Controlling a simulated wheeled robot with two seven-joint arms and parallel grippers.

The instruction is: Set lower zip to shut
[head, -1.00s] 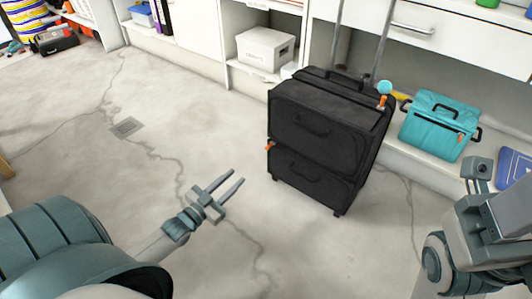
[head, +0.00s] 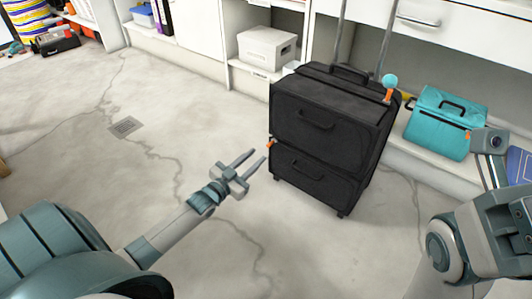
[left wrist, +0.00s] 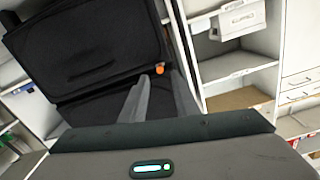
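A black two-part suitcase (head: 325,135) stands upright on the floor, with an upper and a lower front section. A small orange pull (head: 271,142) sits at its left edge, near the seam between the sections. The orange pull also shows in the left wrist view (left wrist: 160,70), just beyond the fingertips. My left gripper (head: 258,157) is open and empty, its fingers pointing at the left side of the suitcase near that pull, apparently without touching. My right arm shows at the lower right; its fingers are out of the picture.
An orange tab (head: 388,96) with a light blue ball sits at the suitcase's top right. A teal bag (head: 440,122) stands on the low ledge to the right. A white box (head: 266,48) sits on the shelf behind. The floor to the left is clear.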

